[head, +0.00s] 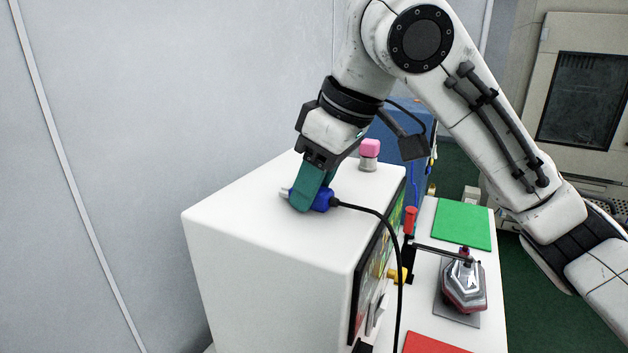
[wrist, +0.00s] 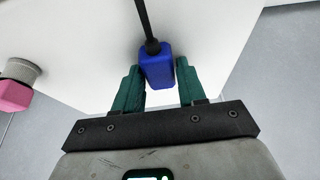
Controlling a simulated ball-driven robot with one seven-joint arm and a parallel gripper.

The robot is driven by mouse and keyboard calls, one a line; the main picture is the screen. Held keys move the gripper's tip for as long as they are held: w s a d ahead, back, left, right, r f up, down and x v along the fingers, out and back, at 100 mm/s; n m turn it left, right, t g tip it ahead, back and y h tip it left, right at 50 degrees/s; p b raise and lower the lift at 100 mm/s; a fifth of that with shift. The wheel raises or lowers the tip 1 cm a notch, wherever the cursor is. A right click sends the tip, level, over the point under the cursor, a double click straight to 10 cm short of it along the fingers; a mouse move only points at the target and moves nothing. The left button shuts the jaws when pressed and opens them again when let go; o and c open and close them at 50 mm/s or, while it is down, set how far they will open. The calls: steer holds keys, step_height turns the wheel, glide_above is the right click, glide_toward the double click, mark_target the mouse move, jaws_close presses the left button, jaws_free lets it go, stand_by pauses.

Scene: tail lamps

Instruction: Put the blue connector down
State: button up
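The blue connector (head: 322,199) is at the top of the white cabinet (head: 255,215), with a pale plug end to its left and a black cable from its right end. I cannot tell whether it rests on the top or hangs just above it. My gripper (head: 305,195) points down at it, with teal fingers. The near finger hides part of the connector in the head view.
A pink-topped knob (head: 369,149) stands on the cabinet top behind my gripper. The cable hangs over the cabinet's right edge. A lower white bench holds a green mat (head: 462,224), a red mat (head: 433,343) and a tail lamp (head: 464,285). The front cabinet top is clear.

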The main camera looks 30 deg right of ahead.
steer(key=o, duration=0.3)
steer(key=v, duration=1.2)
steer(key=shift+r, duration=0.15)
